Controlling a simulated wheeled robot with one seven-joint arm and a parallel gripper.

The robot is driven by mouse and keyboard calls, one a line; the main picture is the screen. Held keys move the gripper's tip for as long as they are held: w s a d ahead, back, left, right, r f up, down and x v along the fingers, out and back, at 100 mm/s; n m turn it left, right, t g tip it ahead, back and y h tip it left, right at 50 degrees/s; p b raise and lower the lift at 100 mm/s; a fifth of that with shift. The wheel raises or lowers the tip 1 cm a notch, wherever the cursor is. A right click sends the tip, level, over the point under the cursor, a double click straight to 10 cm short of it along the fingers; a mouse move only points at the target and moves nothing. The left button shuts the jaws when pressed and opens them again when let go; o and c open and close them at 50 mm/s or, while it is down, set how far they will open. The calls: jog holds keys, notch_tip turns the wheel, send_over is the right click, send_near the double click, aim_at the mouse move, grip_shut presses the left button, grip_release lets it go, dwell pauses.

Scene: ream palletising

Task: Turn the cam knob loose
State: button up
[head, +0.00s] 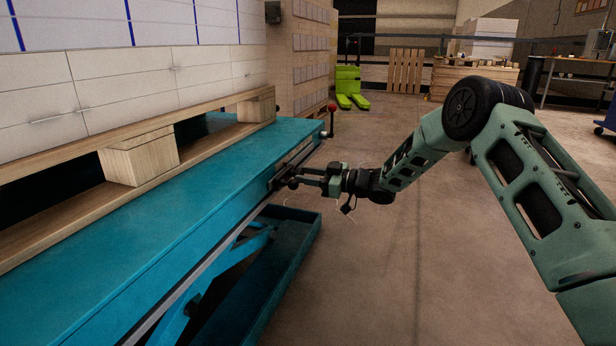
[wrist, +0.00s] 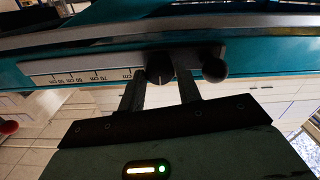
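The cam knob (wrist: 159,75) is a dark round knob with a pale line across its face, on the dark slide block at the scale rail. In the wrist view my gripper (wrist: 161,82) has one finger on each side of it. The knob fills most of the gap at the fingertips; whether they press on it I cannot tell. A dark ball (wrist: 214,70) sits just right of the right finger. In the head view my gripper (head: 304,178) reaches the rail (head: 230,240) along the blue lift table's side; the knob is too small to make out there.
The blue lift table (head: 190,205) bears a wooden pallet (head: 140,158) with white packs. A red-ended lever (head: 332,108) stands at its far corner. A pale scale (wrist: 85,77) marked in cm runs left of the knob. The floor on the right is clear; a green pallet truck (head: 348,85) stands behind.

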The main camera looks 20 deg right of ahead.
jog(key=shift+n, duration=0.4)
jog(key=n, duration=1.6)
jog(key=shift+s+f+n+b, duration=0.1)
jog(key=shift+f+n+b, duration=0.2)
jog(key=shift+n, duration=0.4)
jog(key=o, duration=1)
jog(key=shift+r, duration=0.15)
jog(key=p+v, duration=0.7)
jog(key=v, duration=1)
jog(key=shift+d, duration=0.15)
